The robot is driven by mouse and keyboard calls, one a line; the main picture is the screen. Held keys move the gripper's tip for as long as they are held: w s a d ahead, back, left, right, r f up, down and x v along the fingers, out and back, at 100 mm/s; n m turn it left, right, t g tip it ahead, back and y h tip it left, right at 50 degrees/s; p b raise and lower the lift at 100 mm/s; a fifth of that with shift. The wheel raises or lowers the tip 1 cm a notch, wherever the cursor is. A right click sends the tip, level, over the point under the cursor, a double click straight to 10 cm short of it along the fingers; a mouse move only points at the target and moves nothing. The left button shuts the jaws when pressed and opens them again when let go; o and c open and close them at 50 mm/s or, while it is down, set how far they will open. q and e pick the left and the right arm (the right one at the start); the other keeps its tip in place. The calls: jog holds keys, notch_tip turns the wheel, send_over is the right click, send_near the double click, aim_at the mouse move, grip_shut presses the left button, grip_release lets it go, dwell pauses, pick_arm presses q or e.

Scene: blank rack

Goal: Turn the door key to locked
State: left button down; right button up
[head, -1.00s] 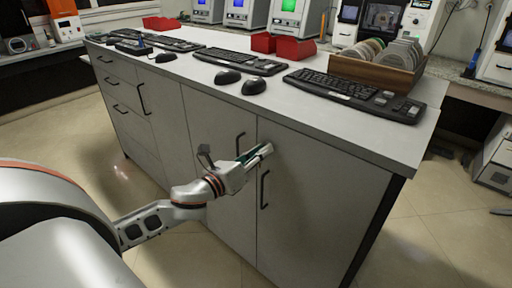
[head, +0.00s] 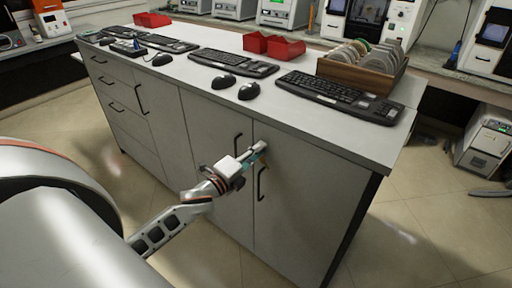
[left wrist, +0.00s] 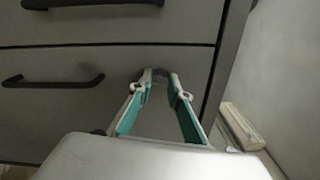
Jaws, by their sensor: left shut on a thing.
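My left gripper (head: 262,148) is at the upper part of the right cabinet door (head: 310,190), just above that door's dark handle (head: 261,184). In the left wrist view the fingers (left wrist: 160,74) reach to the door face and converge at their tips. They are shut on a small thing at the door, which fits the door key. The key is hidden by the fingertips, so its angle cannot be read. My right gripper is not in view.
The grey counter top (head: 330,128) overhangs just above my left gripper. A neighbouring door handle (head: 237,143) is close on the left. Keyboards, mice (head: 248,91) and a disc rack (head: 345,78) stand on the counter. The floor to the right (head: 410,230) is clear.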

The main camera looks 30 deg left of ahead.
pick_arm(q)
jog(key=shift+n+p, duration=0.7)
jog(key=shift+n, duration=0.4)
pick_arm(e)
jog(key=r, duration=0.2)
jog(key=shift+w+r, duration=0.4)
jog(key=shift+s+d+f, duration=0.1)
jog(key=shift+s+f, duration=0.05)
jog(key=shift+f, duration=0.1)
